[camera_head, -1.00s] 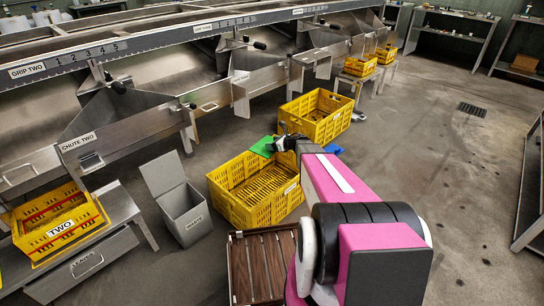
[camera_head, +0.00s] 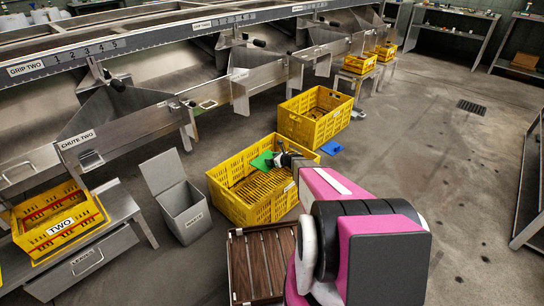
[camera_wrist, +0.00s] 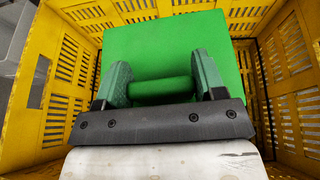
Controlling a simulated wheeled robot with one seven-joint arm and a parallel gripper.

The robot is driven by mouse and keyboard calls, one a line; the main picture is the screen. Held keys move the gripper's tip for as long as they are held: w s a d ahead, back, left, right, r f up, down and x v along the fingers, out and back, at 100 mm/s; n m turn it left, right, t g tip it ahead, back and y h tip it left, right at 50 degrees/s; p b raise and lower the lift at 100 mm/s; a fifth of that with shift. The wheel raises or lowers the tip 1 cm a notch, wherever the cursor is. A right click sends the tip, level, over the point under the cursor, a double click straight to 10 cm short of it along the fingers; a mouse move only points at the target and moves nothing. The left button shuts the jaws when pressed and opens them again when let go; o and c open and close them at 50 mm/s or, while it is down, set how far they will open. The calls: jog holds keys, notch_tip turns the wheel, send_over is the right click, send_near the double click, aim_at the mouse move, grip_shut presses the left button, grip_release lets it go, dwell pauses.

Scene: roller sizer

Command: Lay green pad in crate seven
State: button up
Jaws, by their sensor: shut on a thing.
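The green pad (camera_head: 262,161) is a flat square with a green bar-like grip on it. My gripper (camera_head: 283,158) is shut on that grip, and the fingers show either side of it in the wrist view (camera_wrist: 162,88). The pad also shows in the wrist view (camera_wrist: 175,42), with yellow slotted walls around it. It is over or just inside the near yellow crate (camera_head: 231,204). How high it is above the crate floor I cannot tell. The crate's white label is too small to read, so I cannot confirm it is seven. My arm hides its right corner.
A second yellow crate (camera_head: 318,128) stands behind, with a blue pad (camera_head: 332,148) on the floor beside it. A grey lidded bin (camera_head: 184,208) is left of the near crate. A brown slatted crate (camera_head: 262,264) is in front.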

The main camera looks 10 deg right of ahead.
jog(key=shift+f, duration=0.7)
jog(key=o, duration=1.1)
jog(key=v, duration=1)
jog(key=shift+s+d+r, duration=0.15)
jog(key=shift+s+d, duration=0.1)
jog(key=shift+s, duration=0.05)
